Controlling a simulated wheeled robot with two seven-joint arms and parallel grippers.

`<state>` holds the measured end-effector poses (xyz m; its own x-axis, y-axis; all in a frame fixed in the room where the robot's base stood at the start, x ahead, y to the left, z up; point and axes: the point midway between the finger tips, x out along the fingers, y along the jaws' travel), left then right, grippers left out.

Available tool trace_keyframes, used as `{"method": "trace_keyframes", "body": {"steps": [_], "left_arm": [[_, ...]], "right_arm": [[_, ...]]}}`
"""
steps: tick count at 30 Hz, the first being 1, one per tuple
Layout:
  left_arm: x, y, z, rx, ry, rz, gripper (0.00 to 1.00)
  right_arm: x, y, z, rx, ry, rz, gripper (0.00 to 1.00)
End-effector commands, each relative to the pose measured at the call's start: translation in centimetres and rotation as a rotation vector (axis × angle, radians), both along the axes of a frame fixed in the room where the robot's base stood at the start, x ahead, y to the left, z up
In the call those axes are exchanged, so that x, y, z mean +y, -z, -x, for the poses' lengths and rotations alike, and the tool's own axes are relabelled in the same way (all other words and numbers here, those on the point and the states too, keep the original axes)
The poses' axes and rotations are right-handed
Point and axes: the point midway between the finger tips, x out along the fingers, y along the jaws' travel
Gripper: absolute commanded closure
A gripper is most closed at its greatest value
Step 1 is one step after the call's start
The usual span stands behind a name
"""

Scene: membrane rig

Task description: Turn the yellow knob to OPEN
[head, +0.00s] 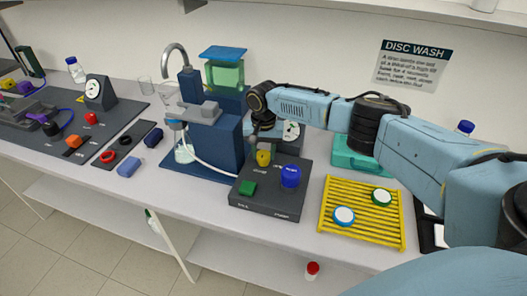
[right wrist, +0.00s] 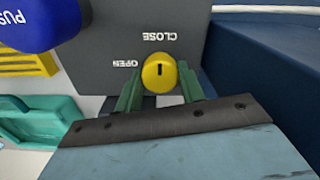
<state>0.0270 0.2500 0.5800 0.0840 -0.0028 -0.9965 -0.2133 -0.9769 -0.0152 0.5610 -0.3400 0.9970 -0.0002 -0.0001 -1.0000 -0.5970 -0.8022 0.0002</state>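The yellow knob (head: 264,158) stands at the back of a dark control box (head: 265,205). In the right wrist view the knob (right wrist: 160,73) has a short black mark that runs up and down the picture, in line with the CLOSE label (right wrist: 158,36). The OPEN label (right wrist: 126,63) lies to its left. My right gripper (right wrist: 160,80) has its green fingers on either side of the knob, with small gaps that look clear. In the head view the arm comes down over the knob from behind. My left gripper is not in view.
A blue PUSH button (head: 290,176) and a green button (head: 247,188) share the box. A blue stand with a tap (head: 215,140) is at its left. A yellow rack (head: 350,230) with two capped items is at its right. A teal case (head: 345,155) lies behind.

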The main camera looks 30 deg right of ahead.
Motion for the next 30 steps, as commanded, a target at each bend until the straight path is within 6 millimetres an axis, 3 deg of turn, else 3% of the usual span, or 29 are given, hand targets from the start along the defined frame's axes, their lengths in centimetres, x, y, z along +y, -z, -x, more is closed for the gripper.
{"method": "trace_keyframes", "body": {"steps": [5, 17, 30], "left_arm": [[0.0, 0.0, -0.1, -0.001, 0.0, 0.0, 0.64], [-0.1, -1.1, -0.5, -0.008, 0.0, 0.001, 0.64], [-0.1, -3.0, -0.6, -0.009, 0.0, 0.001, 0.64]], "right_arm": [[0.0, 0.0, 0.0, 0.0, 0.0, 0.0, 0.84], [0.1, -0.2, 0.1, 0.003, -0.088, -0.003, 0.84], [0.1, -0.1, 0.1, 0.003, -0.458, -0.003, 0.84]]}}
